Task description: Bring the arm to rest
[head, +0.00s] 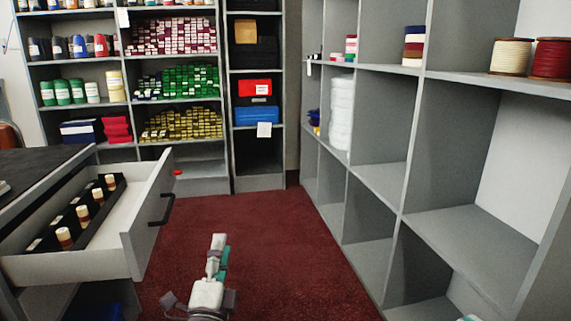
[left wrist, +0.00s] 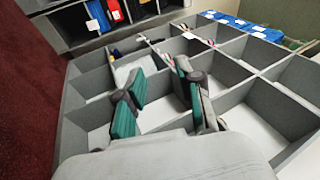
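My left gripper (head: 219,246) is low in the middle of the head view, over the dark red carpet and seen nearly edge-on. A pale finger and a green pad show there. In the left wrist view my left gripper (left wrist: 155,85) has its two green-padded fingers apart, with nothing between them. The grey cubby shelves show beyond the fingers, and no contact with them is visible. A small pale and teal bit shows at the bottom right edge of the head view; it looks like part of my right gripper (head: 469,318), but its fingers are cut off.
A stocked shelf (head: 180,102) stands at the back. The carpet (head: 270,235) between is clear.

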